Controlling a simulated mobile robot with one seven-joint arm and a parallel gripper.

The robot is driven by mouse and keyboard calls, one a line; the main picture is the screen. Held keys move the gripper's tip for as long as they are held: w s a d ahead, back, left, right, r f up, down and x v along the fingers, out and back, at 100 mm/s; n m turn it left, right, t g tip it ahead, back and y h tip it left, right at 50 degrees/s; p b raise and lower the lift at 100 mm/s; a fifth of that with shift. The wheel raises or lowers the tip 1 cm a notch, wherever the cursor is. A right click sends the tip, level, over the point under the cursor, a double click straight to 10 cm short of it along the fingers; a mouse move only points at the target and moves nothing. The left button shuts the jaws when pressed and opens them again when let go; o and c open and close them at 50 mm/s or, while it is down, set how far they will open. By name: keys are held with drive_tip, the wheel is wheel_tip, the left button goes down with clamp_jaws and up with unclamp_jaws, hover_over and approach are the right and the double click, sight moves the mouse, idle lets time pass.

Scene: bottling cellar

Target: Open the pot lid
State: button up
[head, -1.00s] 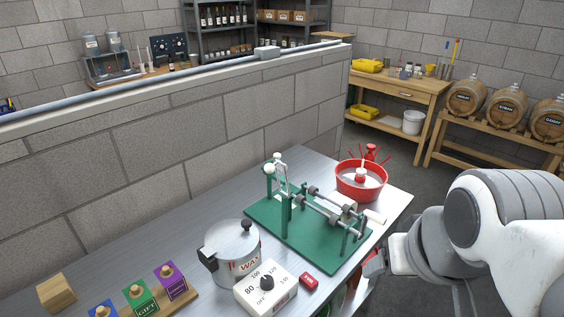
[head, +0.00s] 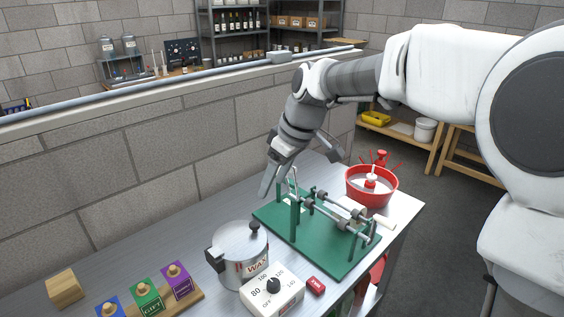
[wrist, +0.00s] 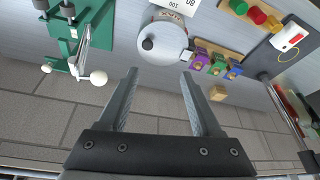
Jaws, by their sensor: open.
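The wax pot (head: 240,262) is a grey metal pot marked WAX on the metal bench. Its grey lid (head: 240,238) is on it, with a dark round knob (head: 254,228) at the lid's edge. In the wrist view the pot lid (wrist: 165,42) lies beyond the fingertips, with its knob (wrist: 148,44) facing the camera. My gripper (head: 270,180) is open and empty, above the back edge of the green stand, up and to the right of the pot. In the wrist view both fingers of my gripper (wrist: 160,75) are spread apart, touching nothing.
A white dial box (head: 272,292) stands in front of the pot. A green stand (head: 325,250) with upright posts and rollers is right of it, and a red bowl (head: 372,195) is behind that. Coloured blocks (head: 147,295) sit at left. A block wall runs behind the bench.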

drive_tip(key=w+f+n, duration=0.1)
drive_tip(key=w, duration=0.2)
approach(255, 224)
drive_tip(key=shift+n+y, duration=0.3)
drive_tip(key=shift+n, duration=0.1)
drive_tip(key=x, duration=0.8)
drive_tip(key=shift+d+f, duration=0.1)
drive_tip(key=shift+f, duration=0.1)
clamp_jaws()
idle(0.8)
